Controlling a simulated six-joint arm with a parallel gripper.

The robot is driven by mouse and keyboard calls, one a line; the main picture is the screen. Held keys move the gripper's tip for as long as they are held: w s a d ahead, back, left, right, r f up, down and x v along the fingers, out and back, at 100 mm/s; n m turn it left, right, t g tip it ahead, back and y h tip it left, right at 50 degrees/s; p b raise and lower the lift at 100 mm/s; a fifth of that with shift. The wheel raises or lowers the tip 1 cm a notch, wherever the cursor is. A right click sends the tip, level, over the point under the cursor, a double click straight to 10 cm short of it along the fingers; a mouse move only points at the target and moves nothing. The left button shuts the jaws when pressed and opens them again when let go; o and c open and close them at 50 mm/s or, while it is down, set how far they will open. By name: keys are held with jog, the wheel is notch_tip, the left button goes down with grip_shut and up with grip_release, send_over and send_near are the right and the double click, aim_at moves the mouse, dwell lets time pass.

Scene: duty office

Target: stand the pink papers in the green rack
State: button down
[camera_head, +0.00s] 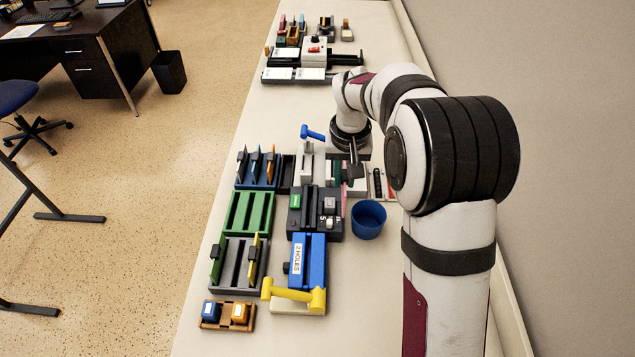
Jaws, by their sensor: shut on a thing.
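The green rack (267,213) lies on the bench left of the middle, between a blue rack and a dark grey rack. Its slots look empty. My gripper (353,166) points down over a white tray right of the racks. It is shut on the pink papers (344,196), which show as a thin upright pink strip below the fingers. The fingertips are small and partly hidden, and I cannot tell whether the papers are clear of the tray.
The blue rack (242,184) holds several upright pieces. The dark grey rack (233,283) holds green and yellow pieces. A black device (308,225), a blue cup (368,218) and a blue hole punch (311,262) with a yellow handle stand nearby. Free bench lies toward the far end.

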jog(key=w+a+f, duration=0.2)
jog(key=a, duration=1.7)
jog(key=shift+s+d+f, duration=0.1)
jog(key=shift+d+f, duration=0.05)
jog(key=shift+f, duration=2.05)
jog(key=shift+s+d+f, duration=0.1)
jog(key=shift+f, duration=2.05)
jog(key=c, duration=0.7)
grip_release()
